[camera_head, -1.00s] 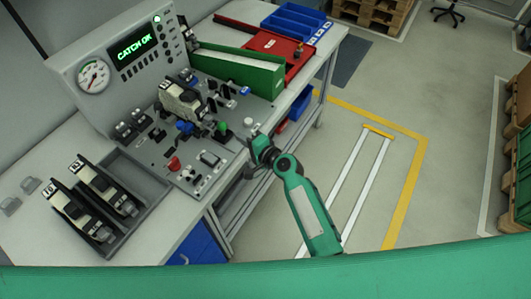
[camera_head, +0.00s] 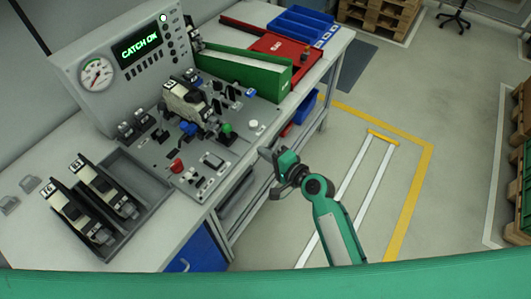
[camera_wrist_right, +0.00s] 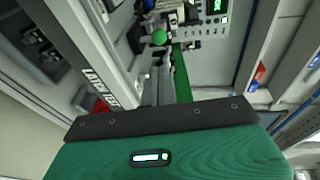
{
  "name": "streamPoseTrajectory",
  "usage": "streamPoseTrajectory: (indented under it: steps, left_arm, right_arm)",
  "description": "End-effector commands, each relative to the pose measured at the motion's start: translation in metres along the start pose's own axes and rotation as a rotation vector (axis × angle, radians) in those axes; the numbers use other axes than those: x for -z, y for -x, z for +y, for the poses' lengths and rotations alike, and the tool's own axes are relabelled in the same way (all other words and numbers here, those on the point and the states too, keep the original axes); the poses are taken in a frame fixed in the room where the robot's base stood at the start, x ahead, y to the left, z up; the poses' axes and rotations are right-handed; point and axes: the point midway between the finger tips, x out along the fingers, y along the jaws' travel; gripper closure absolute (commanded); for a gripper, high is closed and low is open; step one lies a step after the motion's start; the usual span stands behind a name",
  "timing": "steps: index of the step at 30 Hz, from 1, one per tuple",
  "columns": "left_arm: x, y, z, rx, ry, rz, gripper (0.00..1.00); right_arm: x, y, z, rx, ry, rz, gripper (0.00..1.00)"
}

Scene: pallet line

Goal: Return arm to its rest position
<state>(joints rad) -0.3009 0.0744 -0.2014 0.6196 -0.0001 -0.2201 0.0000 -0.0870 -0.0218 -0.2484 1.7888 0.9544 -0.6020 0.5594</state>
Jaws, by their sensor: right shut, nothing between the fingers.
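My right arm comes in from the bottom right of the head view. Its gripper (camera_head: 268,160) is shut and empty, in the air just off the front edge of the workbench (camera_head: 65,145). My left gripper is not in view. In the right wrist view, the green gripper body with its dark plate fills the lower half, and the test panel with a green knob (camera_wrist_right: 159,37) shows beyond.
The test console (camera_head: 130,75) reads "CATCH OK". A grey tray (camera_head: 160,188) holds two device units. A green bin (camera_head: 265,75), red tray (camera_head: 315,60) and blue bins (camera_head: 298,20) sit toward the far end. Floor on the right is open, with pallets (camera_head: 522,110) at the edge.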

Motion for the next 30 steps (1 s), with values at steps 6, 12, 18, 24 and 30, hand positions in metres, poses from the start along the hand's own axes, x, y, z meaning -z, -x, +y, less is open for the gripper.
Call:
streamPoseTrajectory:
  steps: [6,12,18,24,30]
  left_arm:
    - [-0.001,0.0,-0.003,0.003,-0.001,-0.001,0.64]
    - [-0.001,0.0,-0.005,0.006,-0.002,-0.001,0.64]
    - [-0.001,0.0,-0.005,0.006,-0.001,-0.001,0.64]
    - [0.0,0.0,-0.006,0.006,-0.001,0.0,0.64]
    - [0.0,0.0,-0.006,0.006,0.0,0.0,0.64]
  right_arm:
    - [0.0,0.0,0.0,0.0,0.0,0.0,1.0]
    - [0.0,0.0,0.0,0.0,0.0,0.0,1.0]
    - [0.0,-0.001,0.004,-0.007,0.003,0.002,1.0]
    - [0.004,0.001,0.083,-0.155,0.069,0.035,1.0]
    - [0.001,0.032,0.232,-0.439,0.233,0.045,1.0]
